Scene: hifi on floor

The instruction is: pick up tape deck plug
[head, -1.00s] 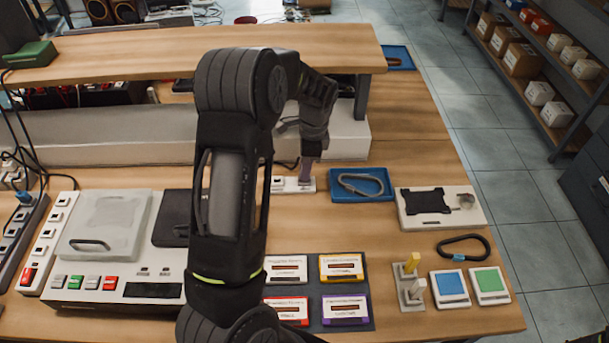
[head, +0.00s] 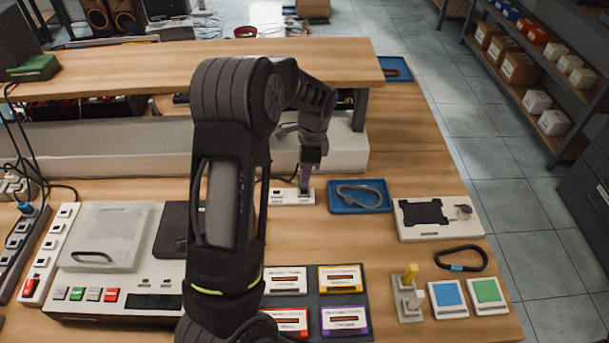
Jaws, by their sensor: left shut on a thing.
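My left gripper (head: 305,184) points down at a small white socket strip (head: 281,197) in the middle of the workbench, right of my arm. It is shut on a small plug, seen only as a purplish-grey sliver at its fingertips, right at the strip's right end. I cannot tell whether the plug still sits in the strip. The tape deck (head: 115,240) with its clear lid and coloured keys stands at the left, partly hidden behind my left arm. My right gripper is not in view.
A blue tray (head: 335,205) with a grey cable loop lies close right of the strip. A raised wooden shelf (head: 200,60) overhangs behind.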

